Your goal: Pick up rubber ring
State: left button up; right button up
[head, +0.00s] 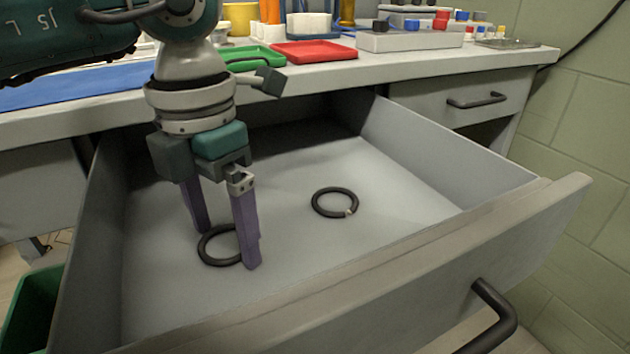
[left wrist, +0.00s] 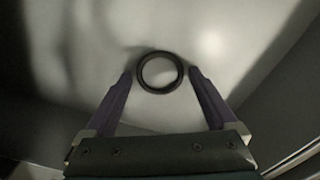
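Two dark rings lie flat on the floor of an open grey drawer (head: 400,185). One plain ring (head: 206,251) is at the left, under my left gripper (head: 228,248); it also shows in the left wrist view (left wrist: 160,88). The other ring (head: 335,202) lies to the right and has a small pale spot on its rim. My left gripper points down into the drawer with its purple fingers apart. In the left wrist view the plain ring sits between the fingertips, with small gaps on both sides. A finger hides part of this ring in the head view. My right gripper is not in view.
The drawer's side walls and front panel (head: 540,225) surround the gripper. A bench top above holds a green tray (head: 258,59), a red tray (head: 315,51) and a grey box (head: 410,40). The drawer floor right of the rings is clear.

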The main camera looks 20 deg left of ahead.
pick_arm(q)
jog(key=c, duration=1.1)
